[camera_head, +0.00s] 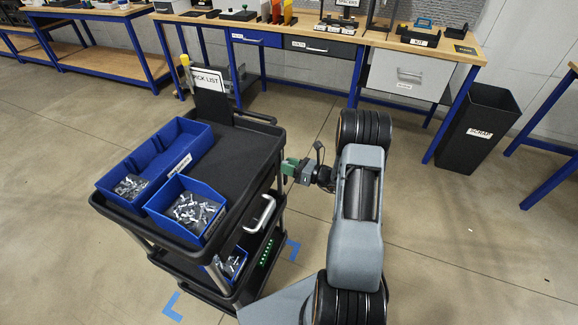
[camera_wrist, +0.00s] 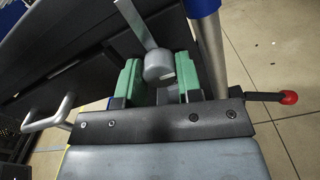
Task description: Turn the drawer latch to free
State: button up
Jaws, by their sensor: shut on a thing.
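The drawer latch shows in the wrist view as a grey round knob (camera_wrist: 158,66) with a flat metal strip running up and left from it. My gripper (camera_wrist: 159,78) has its green fingers on either side of this knob and is shut on it. In the head view my gripper (camera_head: 290,166) is at the right side of the black cart (camera_head: 243,150), near its top. The latch is hidden there behind the fingers. A silver drawer handle (camera_head: 262,213) is on the same cart side, nearer the camera; it also shows in the wrist view (camera_wrist: 48,119).
Blue bins (camera_head: 177,196) of metal parts and a pick list sign (camera_head: 208,82) stand on the cart. A workbench (camera_head: 330,49) with drawers runs along the back. A black scrap bin (camera_head: 478,125) stands at right. Open floor lies right of my arm.

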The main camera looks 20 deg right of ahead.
jog(key=o, duration=0.9)
jog(key=shift+o, duration=0.2)
jog(key=b+v, duration=0.1)
jog(key=v, duration=1.3)
